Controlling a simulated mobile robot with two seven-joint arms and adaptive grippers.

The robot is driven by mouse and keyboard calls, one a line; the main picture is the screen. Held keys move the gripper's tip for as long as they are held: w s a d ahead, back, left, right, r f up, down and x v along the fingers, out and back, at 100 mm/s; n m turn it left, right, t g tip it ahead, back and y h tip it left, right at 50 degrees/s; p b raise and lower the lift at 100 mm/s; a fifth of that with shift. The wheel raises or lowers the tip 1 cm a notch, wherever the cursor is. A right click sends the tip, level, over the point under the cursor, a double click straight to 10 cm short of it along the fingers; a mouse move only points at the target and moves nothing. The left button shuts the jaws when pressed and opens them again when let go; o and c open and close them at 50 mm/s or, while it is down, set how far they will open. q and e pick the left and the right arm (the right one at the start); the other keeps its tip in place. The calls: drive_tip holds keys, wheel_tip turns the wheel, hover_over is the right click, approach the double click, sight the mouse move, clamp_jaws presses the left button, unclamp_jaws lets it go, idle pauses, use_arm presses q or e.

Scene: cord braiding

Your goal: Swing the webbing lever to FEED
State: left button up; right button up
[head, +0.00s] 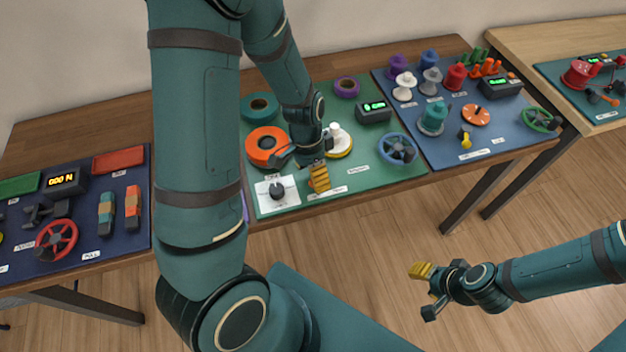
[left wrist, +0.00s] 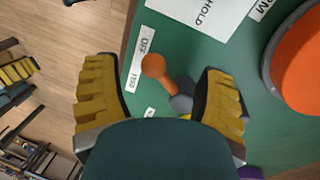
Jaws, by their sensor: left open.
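The webbing lever is an orange round-knobbed lever (left wrist: 165,78) on a grey pivot. In the left wrist view it lies between the two yellow finger pads of my left gripper (left wrist: 158,78), with a gap on each side. A white label strip (left wrist: 140,62) reading OFF and FEED runs beside the knob. The knob points toward this strip; I cannot tell exactly which word it marks. In the head view my left gripper (head: 304,172) is open at the green board's front edge and mostly hides the lever. My right gripper (head: 428,292) hangs open and empty over the floor.
The green board (head: 375,172) also carries an orange ring (head: 266,146), a white plate with a black knob (head: 277,191), a blue handwheel (head: 397,149) and a display box (head: 373,111). Blue boards stand on both sides. Floor in front is clear.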

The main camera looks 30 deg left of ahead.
use_arm(q)
drive_tip(key=shift+d+f, duration=0.15)
drive_tip(key=shift+f, duration=0.65)
clamp_jaws()
